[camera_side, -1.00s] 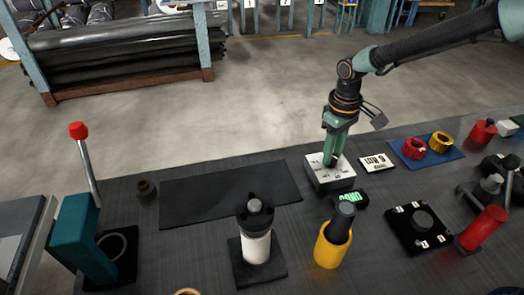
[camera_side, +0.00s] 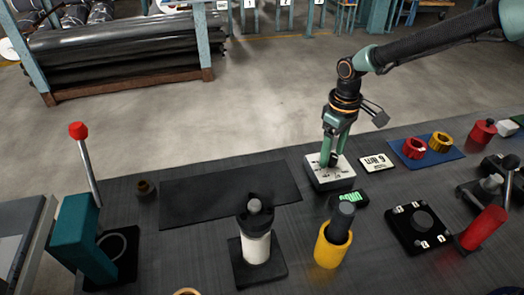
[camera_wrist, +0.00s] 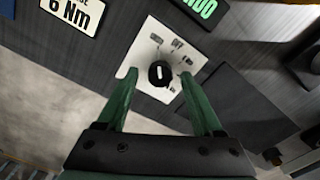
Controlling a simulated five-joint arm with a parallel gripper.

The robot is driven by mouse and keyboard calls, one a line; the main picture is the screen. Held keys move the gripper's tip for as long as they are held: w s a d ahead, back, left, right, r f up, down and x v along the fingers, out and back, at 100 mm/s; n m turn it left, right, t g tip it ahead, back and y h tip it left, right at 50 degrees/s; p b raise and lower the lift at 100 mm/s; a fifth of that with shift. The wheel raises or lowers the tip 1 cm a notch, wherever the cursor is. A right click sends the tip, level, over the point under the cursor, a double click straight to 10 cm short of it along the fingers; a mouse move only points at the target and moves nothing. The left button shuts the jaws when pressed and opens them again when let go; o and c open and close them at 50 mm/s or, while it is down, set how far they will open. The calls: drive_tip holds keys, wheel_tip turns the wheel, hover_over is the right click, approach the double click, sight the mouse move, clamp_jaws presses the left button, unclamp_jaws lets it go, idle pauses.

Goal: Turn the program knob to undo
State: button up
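The program knob (camera_wrist: 160,74) is a round black knob with a white mark, on a white plate (camera_wrist: 148,44) with small dark labels around it. In the side view my gripper (camera_side: 331,156) is down at the white box (camera_side: 334,181) and partly hides the knob. A small display with green characters (camera_side: 349,198) sits beside the box; its text is unclear.
A white sign (camera_side: 378,162) lies right of the box. A yellow cup with a dark cylinder (camera_side: 332,249), a white post (camera_side: 257,246) and a black dial plate (camera_side: 404,239) stand nearer the camera. A dark mat (camera_side: 225,197) lies left, flat and clear.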

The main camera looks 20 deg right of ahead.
sight(333, 156)
wheel_tip(333, 156, up, 12)
idle(0.6)
drive_tip(key=shift+r, duration=0.15)
drive_tip(key=s+d+r+m+t, duration=0.3)
drive_tip(key=s+d+r, duration=0.5)
drive_tip(key=d+r, duration=0.15)
drive_tip(key=s+d+f+m+t, duration=0.2)
drive_tip(key=s+d, duration=0.4)
drive_tip(key=s, duration=0.3)
drive_tip(key=shift+s+d+m+t, duration=0.25)
drive_tip(key=shift+s+m+t, duration=0.05)
drive_tip(key=shift+m, duration=0.1)
